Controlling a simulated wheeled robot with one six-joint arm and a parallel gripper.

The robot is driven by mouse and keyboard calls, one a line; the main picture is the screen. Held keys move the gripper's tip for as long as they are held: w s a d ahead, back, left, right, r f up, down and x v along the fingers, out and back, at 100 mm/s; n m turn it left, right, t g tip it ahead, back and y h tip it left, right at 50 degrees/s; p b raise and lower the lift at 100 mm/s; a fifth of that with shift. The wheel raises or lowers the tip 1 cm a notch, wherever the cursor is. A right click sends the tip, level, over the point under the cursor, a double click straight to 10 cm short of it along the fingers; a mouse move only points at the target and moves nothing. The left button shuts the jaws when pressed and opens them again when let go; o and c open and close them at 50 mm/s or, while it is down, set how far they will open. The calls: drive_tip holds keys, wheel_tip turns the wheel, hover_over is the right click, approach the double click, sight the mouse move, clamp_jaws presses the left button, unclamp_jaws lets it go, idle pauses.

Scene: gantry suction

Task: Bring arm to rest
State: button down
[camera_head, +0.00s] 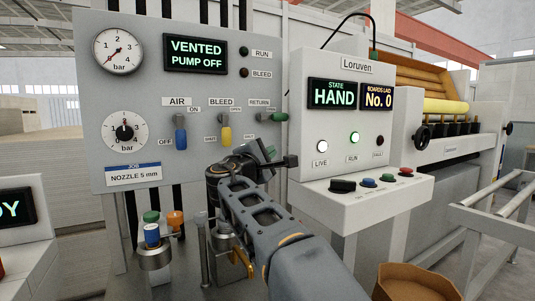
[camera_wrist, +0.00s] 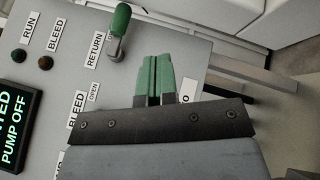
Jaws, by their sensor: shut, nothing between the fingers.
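My gripper (camera_head: 271,153) is at the end of my raised arm, in front of the lower right of the grey valve panel (camera_head: 205,60). In the wrist view its green fingers (camera_wrist: 157,62) are together, with nothing between them. The green RETURN lever (camera_head: 276,117) is just above the gripper in the head view. It also shows beyond the fingertips in the wrist view (camera_wrist: 120,22), apart from them. The yellow BLEED lever (camera_head: 225,136) and blue AIR lever (camera_head: 181,138) point down. The panel display (camera_head: 196,52) reads VENTED, PUMP OFF.
Right of my arm stands the white Loruven box (camera_head: 345,105), showing HAND and No. 0, with buttons on its ledge (camera_head: 370,190). Blue, green and orange capped nozzles (camera_head: 152,235) stand lower left. A brown tub (camera_head: 415,283) and metal rails (camera_head: 490,225) are lower right.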

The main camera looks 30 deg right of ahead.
drive_tip(key=s+a+f+m+g+y+p, duration=0.2)
drive_tip(key=s+a+f+m+y+p, duration=0.1)
drive_tip(key=s+p, duration=0.4)
drive_tip(key=s+a+f+m+g+y+p, duration=0.3)
drive_tip(key=s+a+y+p, duration=0.3)
drive_tip(key=p, duration=0.5)
drive_tip(key=s+a+f+m+g+y+p, duration=0.2)
drive_tip(key=s+a+f+m+y+p, duration=0.2)
drive_tip(key=s+y+p, duration=0.3)
drive_tip(key=s+a+m+p, duration=0.1)
drive_tip(key=p, duration=0.2)
drive_tip(key=shift+f+g, duration=0.4)
drive_tip(key=shift+s+a, duration=0.1)
drive_tip(key=shift+s, duration=0.05)
